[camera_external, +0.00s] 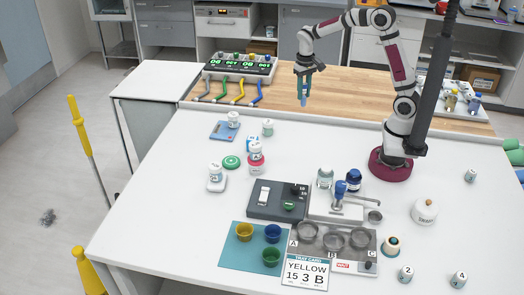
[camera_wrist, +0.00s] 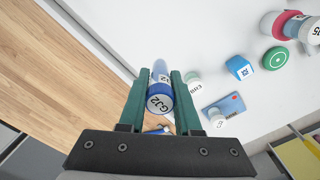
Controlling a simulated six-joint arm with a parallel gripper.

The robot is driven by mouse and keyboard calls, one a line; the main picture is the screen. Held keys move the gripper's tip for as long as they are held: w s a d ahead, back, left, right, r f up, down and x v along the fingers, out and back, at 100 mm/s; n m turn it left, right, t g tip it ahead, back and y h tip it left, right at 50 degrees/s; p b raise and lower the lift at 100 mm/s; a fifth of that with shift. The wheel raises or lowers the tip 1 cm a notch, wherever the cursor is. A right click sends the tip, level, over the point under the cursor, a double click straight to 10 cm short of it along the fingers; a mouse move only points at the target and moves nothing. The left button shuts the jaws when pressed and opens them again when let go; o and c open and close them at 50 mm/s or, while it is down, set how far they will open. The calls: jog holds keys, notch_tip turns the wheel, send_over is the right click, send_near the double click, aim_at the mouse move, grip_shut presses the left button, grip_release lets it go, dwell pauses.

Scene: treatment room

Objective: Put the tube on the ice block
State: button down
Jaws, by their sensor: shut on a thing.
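My gripper (camera_external: 304,88) is raised at the back, over the wooden bench top near the white table's edge. Its green fingers, also in the wrist view (camera_wrist: 161,98), are shut on a blue tube (camera_wrist: 161,86) with a pale end marked "GJ2". The tube's blue end (camera_external: 303,101) shows below the fingers in the external view. It hangs clear of the surfaces. A small blue block (camera_wrist: 240,68) with a white label sits on the table to the right in the wrist view. A flat blue pad (camera_external: 220,133) bears a small jar. I cannot tell for certain which is the ice block.
A small jar (camera_external: 268,128) stands near the pad, and a green disc (camera_external: 231,162) lies in front. A red-and-white jar (camera_external: 256,160) is close by. A device with coloured leads (camera_external: 240,67) stands on the bench. Cups and dishes crowd the table's front.

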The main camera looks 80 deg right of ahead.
jog(key=w+a+r, duration=0.2)
jog(key=w, duration=0.9)
send_over(252, 138)
notch_tip(252, 138, down, 11)
jog(key=shift+d+r, duration=0.1)
jog(key=shift+r, duration=0.05)
jog(key=shift+f, duration=0.25)
jog(key=c, duration=0.6)
grip_release()
jog(key=shift+r, duration=0.1)
